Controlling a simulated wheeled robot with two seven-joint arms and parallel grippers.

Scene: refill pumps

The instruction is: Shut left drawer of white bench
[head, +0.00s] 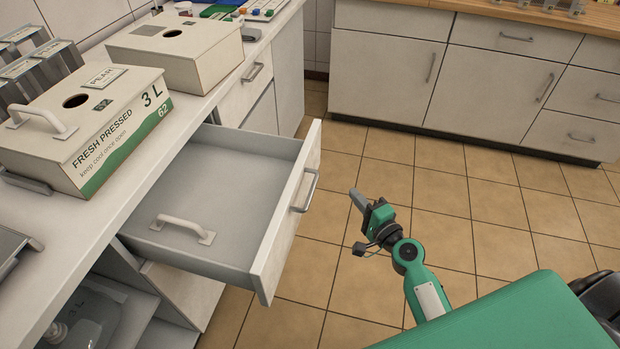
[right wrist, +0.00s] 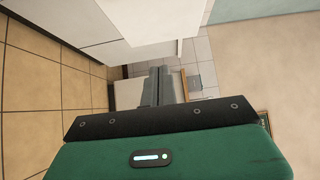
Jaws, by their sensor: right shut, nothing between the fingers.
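The left drawer (head: 220,210) of the white bench (head: 150,150) is pulled open in the head view, sticking out over the floor. Its front panel carries a grey bar handle (head: 306,190), and a loose-looking white handle (head: 183,229) lies inside on its floor. My right gripper (head: 354,193) is shut and empty, in the picture just right of the drawer front, apart from the handle as far as I can tell. In the right wrist view its shut fingers (right wrist: 158,84) point ahead below a pale panel edge. My left gripper is not in view.
A juice box (head: 85,130) and a second white box (head: 175,50) stand on the bench top. Another drawer (head: 245,92) beyond the open one is closed. Cabinets with a wooden top (head: 430,70) line the back. Tiled floor (head: 440,190) between is clear.

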